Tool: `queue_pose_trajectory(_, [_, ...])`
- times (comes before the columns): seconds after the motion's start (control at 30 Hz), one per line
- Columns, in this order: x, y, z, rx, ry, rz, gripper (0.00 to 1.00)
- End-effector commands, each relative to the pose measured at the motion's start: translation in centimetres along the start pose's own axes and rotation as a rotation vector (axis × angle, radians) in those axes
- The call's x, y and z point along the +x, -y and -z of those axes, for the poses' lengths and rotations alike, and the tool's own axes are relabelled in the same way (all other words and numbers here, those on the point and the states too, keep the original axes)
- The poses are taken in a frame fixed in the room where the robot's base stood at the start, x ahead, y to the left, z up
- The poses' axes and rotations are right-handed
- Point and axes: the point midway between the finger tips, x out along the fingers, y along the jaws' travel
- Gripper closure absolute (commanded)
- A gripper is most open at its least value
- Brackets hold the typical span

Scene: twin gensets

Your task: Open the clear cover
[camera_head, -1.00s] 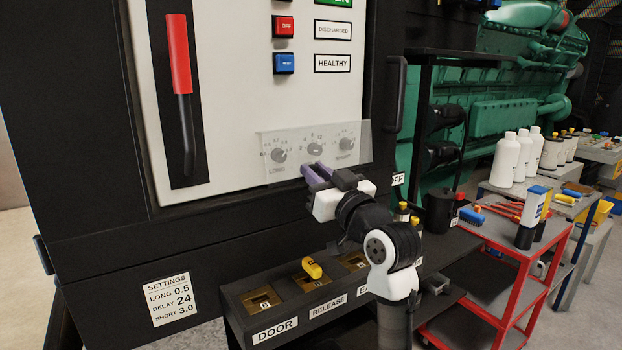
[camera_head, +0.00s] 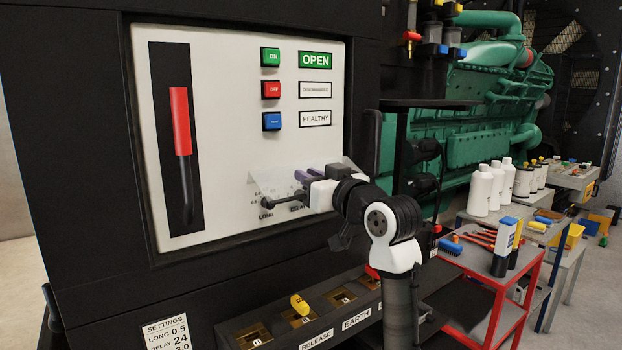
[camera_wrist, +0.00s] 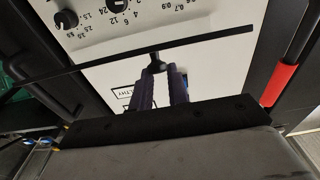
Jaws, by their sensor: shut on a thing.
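The clear cover (camera_head: 263,184) is tilted out from the white panel, its lower edge swung up and away from the dials. My gripper (camera_head: 303,177) is at the cover's edge, in front of the panel. In the wrist view, my gripper (camera_wrist: 158,82) is shut on a small dark tab (camera_wrist: 157,65) on the cover's dark edge bar (camera_wrist: 205,41). Behind the cover, a dial (camera_wrist: 67,19) and its printed scale show in the wrist view. In the head view my gripper and arm hide part of the dial row.
A red-handled lever (camera_head: 181,122) is on the panel's left. Red, green and blue buttons (camera_head: 271,90) sit above the cover. A black door handle (camera_head: 371,140) is right of the panel. A ledge with key slots (camera_head: 299,318) lies below. A red cart (camera_head: 497,285) stands right.

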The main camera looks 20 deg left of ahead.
Motion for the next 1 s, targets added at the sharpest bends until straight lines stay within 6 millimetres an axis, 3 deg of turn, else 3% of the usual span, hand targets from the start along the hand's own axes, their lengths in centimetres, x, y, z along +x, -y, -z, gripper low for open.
queue_pose_trajectory(0.03, [0.2, -0.1, 1.5, -0.003, 0.048, -0.001, 1.0])
queue_pose_trajectory(0.3, [1.4, 0.0, 3.2, -0.001, 0.296, -0.001, 1.0])
queue_pose_trajectory(0.6, [2.7, 0.0, 4.4, 0.001, 0.498, 0.0, 1.0])
queue_pose_trajectory(1.0, [3.5, 0.0, 4.9, 0.003, 0.603, 0.002, 1.0])
